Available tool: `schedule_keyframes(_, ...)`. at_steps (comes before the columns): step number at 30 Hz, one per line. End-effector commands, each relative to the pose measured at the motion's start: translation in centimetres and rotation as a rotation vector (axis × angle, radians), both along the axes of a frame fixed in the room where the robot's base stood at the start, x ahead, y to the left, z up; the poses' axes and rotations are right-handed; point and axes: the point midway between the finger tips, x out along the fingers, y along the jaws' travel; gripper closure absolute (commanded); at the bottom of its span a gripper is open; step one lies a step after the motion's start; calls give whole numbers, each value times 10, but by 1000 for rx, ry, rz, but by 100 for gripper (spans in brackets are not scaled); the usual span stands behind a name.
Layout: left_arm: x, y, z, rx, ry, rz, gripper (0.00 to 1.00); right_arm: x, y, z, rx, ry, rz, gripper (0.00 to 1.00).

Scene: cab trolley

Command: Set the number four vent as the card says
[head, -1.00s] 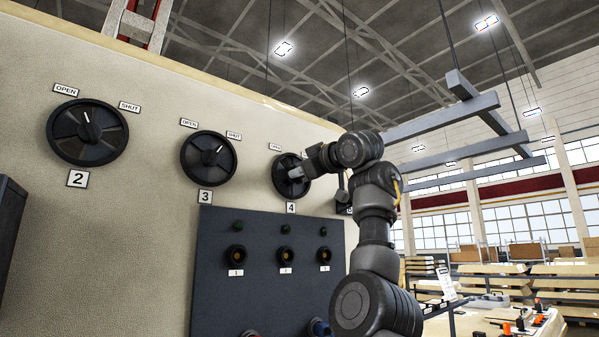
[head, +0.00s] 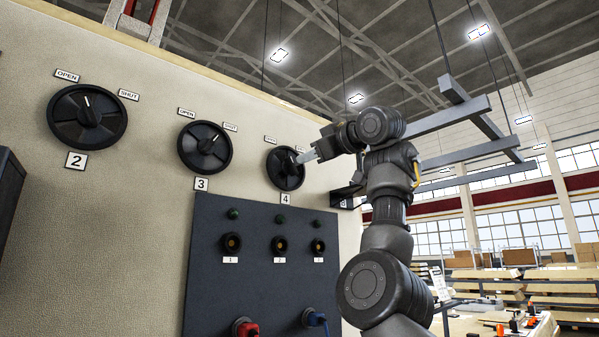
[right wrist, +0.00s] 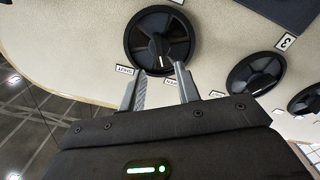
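The number four vent (head: 285,172) is a round black wheel on the cream wall, with a "4" plate under it and small labels above. It also shows upside down in the right wrist view (right wrist: 160,45). My right gripper (head: 299,158) is at the wheel's upper right edge in the head view. In the right wrist view the gripper (right wrist: 161,72) has its fingers apart with nothing between them, in front of the wheel's label side. My left gripper is out of view.
The number three vent (head: 204,150) and number two vent (head: 87,122) are to the left. A dark panel (head: 255,268) with sockets and red and blue plugs is below.

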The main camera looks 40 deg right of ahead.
Motion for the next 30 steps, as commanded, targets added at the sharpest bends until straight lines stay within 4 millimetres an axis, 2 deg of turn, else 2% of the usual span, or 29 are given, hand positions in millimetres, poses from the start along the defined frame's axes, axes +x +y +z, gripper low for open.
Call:
schedule_keyframes(1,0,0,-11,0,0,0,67,-10,1,-4,0,-2,1,67)
schedule_keyframes(3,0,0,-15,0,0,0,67,-21,1,-3,0,-2,1,67)
schedule_keyframes(9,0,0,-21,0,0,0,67,-38,1,-1,0,1,1,67)
schedule_keyframes(30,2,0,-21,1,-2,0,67,-40,1,0,0,0,0,67)
